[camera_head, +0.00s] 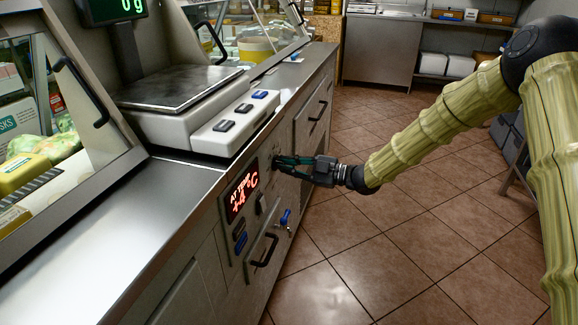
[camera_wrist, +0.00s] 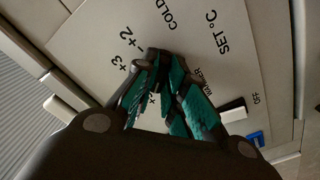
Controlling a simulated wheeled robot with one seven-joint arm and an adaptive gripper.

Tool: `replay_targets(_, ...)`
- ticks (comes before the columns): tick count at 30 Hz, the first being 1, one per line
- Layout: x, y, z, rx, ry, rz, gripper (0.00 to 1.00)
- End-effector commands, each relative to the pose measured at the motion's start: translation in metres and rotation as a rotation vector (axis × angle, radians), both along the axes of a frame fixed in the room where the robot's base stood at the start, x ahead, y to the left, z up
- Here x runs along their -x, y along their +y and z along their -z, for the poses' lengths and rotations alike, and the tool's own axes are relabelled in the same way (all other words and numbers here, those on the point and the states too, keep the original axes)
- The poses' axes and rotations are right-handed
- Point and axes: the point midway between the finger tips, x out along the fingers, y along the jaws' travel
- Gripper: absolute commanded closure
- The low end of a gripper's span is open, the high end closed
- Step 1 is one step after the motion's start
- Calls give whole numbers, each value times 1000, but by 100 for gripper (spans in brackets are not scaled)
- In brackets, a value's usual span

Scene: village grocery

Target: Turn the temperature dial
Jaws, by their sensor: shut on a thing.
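The control panel (camera_wrist: 205,70) fills much of the wrist view, with printed marks such as +3, +2, COLD, SET °C, WARMER and OFF. My gripper (camera_head: 277,160) reaches the panel from the right in the head view. In the wrist view its green-padded fingers (camera_wrist: 161,56) close together over the middle of the printed scale. They are shut on the temperature dial, which the fingers hide almost wholly. I cannot tell which mark the dial points to.
A scale (camera_head: 175,88) stands on the steel counter (camera_head: 170,185) above the panel. A blue-handled key or valve (camera_head: 285,217) and a black drawer handle (camera_head: 264,250) stick out below my gripper. The tiled floor (camera_head: 410,240) to the right is clear.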

Motion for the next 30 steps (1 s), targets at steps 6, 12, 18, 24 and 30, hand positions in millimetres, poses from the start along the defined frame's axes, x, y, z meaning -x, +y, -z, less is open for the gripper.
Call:
replay_targets(6,0,0,0,0,0,1,66)
replay_targets(12,0,0,0,0,1,0,66)
replay_targets(18,2,-10,0,0,0,1,66)
replay_targets(24,12,-40,-1,0,0,2,66)
replay_targets(30,23,-76,-1,0,0,2,66)
